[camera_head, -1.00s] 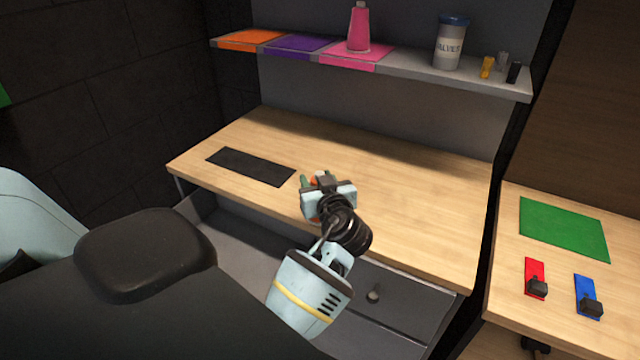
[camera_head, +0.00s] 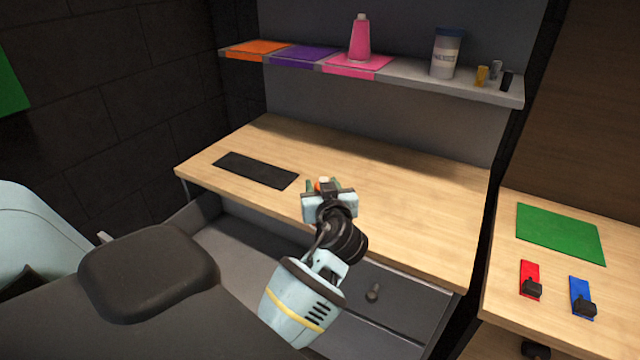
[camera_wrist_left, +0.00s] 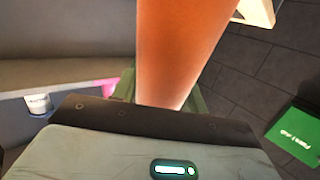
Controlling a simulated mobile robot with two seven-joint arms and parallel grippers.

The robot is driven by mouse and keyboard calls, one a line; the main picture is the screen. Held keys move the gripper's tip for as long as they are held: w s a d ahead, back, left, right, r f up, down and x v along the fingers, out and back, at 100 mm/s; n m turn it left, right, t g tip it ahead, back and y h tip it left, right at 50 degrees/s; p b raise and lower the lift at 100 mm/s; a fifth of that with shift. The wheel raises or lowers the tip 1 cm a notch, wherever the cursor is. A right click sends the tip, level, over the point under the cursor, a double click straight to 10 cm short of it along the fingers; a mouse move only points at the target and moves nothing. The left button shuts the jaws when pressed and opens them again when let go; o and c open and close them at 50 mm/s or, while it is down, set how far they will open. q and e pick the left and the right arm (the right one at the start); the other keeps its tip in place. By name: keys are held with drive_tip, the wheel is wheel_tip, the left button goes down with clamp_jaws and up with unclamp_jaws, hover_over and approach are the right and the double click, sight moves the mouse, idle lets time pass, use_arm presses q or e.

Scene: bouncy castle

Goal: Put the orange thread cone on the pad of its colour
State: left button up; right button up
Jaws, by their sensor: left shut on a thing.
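The orange thread cone (camera_wrist_left: 182,45) fills the upper middle of the left wrist view, between the fingers of my left gripper (camera_wrist_left: 165,95). In the head view only a small orange bit of the cone shows; the rest is hidden by the gripper (camera_head: 323,187). The gripper is shut on the cone, in front of or above the wooden desk; its exact height is hard to tell. The orange pad (camera_head: 258,48) lies bare at the left end of the grey wall shelf, beyond the gripper and up to its left. My right gripper is not in view.
On the shelf (camera_head: 410,77), a purple pad (camera_head: 303,55) is bare. A pink pad (camera_head: 350,67) holds a pink cone (camera_head: 360,40). A jar (camera_head: 446,55) and small clips stand to the right. A black mat (camera_head: 256,170) lies on the desk (camera_head: 420,195). An open drawer is below.

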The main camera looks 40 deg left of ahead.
use_arm(q)
drive_tip(key=d+m+t+h, duration=0.1)
drive_tip(key=d+h, duration=0.1)
drive_tip(key=d, duration=0.1)
drive_tip(key=d+r+m+t+h, duration=0.1)
drive_tip(key=d+m+t, duration=0.1)
drive_tip(key=s+d+r+m+t+h, duration=0.1)
drive_tip(key=d+m+h, duration=0.1)
drive_tip(key=d, duration=0.1)
drive_tip(key=shift+s+d+h, duration=0.1)
drive_tip(key=shift+d+h, duration=0.2)
drive_tip(key=s+d+m+h, duration=0.1)
drive_tip(key=d+h, duration=0.1)
drive_tip(key=d, duration=0.1)
drive_tip(key=s+d+f+m+t+h, duration=0.1)
drive_tip(key=s+d+m+h, duration=0.1)
drive_tip(key=d, duration=0.1)
drive_tip(key=s+d+m+h, duration=0.1)
drive_tip(key=s+d+h, duration=0.1)
drive_tip(key=d, duration=0.1)
drive_tip(key=shift+d+f+m+t+h, duration=0.3)
drive_tip(key=shift+d+f+m+t, duration=0.1)
drive_tip(key=shift+a, duration=0.1)
